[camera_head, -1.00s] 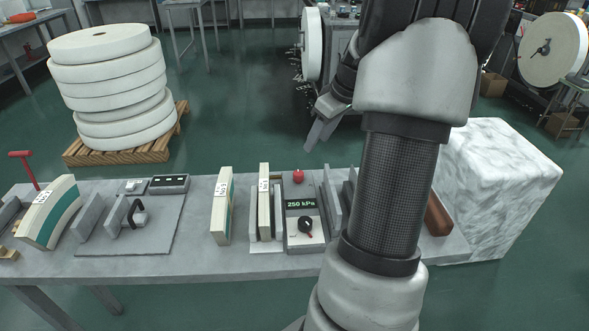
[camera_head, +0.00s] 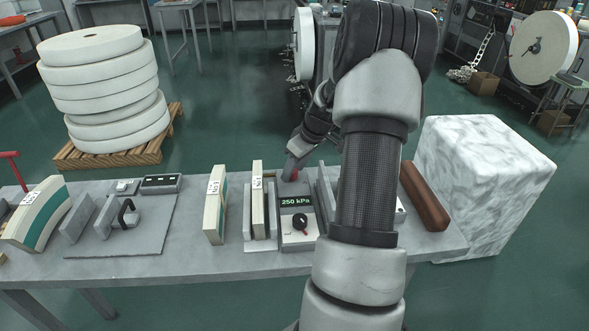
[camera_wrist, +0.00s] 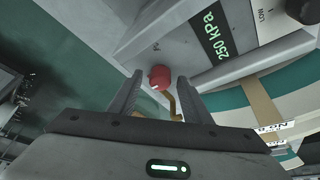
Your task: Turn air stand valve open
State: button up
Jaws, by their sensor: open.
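The air stand (camera_head: 298,239) is a light box on the table with a green "250 kPa" display (camera_head: 296,201); the display also shows in the wrist view (camera_wrist: 208,33). Its black dial knob (camera_head: 300,221) faces up and partly shows in the wrist view (camera_wrist: 301,9). A round red knob (camera_wrist: 159,77) sits at the stand's back edge beside a brass-coloured part (camera_wrist: 171,104). My gripper (camera_head: 291,166) is over this red knob, mostly hiding it in the head view. In the wrist view my gripper (camera_wrist: 160,84) is open, with the knob between its fingertips; I cannot tell whether they touch it.
Cream-and-green curved segments stand upright left of the air stand (camera_head: 215,212). Grey upright plates (camera_head: 328,201) stand close on its right. A brown bar (camera_head: 424,196) lies further right, beside a marble block (camera_head: 485,185). My arm hides part of the table.

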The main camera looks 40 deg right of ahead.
jog(key=c, duration=1)
jog(key=shift+m, duration=0.3)
jog(key=m+h+b, duration=0.1)
jog(key=m, duration=0.2)
jog(key=shift+a, duration=0.2)
jog(key=m+h+p, duration=0.1)
jog(key=m, duration=0.1)
jog(key=m+h+p, duration=0.1)
jog(key=m, duration=0.1)
jog(key=shift+a+r+m, duration=0.15)
jog(key=shift+a+m, duration=0.05)
jog(key=shift+m, duration=0.2)
jog(key=m+h+p, duration=0.1)
jog(key=m+p, duration=0.1)
jog(key=m+g+p, duration=0.1)
jog(key=m+p, duration=0.1)
jog(key=m, duration=0.1)
jog(key=shift+w+g+h, duration=0.15)
jog(key=shift+g+h, duration=0.15)
jog(key=shift+h, duration=0.1)
jog(key=shift+w+a+m+g+p, duration=0.1)
jog(key=shift+m+g+p, duration=0.4)
jog(key=shift+m, duration=0.6)
jog(key=shift+m+g+p, duration=0.3)
jog(key=shift+m+p, duration=0.35)
jog(key=shift+m, duration=0.45)
jog(key=shift+f+h, duration=0.2)
jog(key=shift+h, duration=0.1)
